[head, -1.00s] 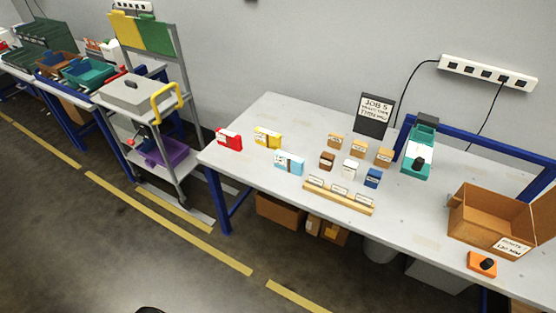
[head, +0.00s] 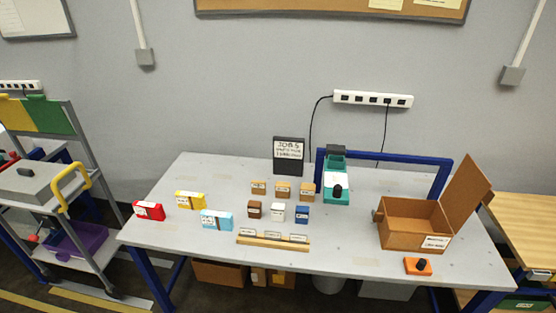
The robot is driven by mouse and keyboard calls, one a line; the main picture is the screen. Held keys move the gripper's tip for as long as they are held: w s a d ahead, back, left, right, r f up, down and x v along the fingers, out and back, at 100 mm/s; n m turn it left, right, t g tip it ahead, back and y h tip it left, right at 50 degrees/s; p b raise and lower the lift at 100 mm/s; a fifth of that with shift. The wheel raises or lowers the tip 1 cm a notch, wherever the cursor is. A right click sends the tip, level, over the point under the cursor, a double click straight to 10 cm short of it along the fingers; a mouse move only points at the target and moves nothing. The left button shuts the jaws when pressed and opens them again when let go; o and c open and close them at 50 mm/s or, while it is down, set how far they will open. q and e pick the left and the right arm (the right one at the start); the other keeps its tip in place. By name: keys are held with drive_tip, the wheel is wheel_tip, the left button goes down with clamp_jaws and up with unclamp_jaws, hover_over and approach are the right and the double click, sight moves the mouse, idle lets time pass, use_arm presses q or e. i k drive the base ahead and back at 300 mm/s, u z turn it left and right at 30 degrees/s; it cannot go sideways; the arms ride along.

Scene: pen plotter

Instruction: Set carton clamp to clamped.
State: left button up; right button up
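An open brown carton (head: 408,225) with a raised flap and a white label stands at the right end of the grey table. A small orange block with a black knob (head: 418,266) sits at the table's front edge, just in front of the carton and apart from it. A small grey part (head: 377,215) shows at the carton's left side. No label tells me which part is the carton clamp, and its setting cannot be read. Neither of my grippers is in view.
On the grey table (head: 165,235) stand a teal device with a black knob (head: 337,188), several small boxes, a wooden rack (head: 272,240) and a dark job sign (head: 288,155). A grey cart (head: 45,190) is at left, a wooden-topped bench (head: 525,228) at right.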

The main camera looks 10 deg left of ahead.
sight(419, 266)
drive_tip(key=k, duration=0.5)
drive_tip(key=u, duration=0.65)
drive_tip(key=i, duration=1.55)
drive_tip(key=z, duration=0.6)
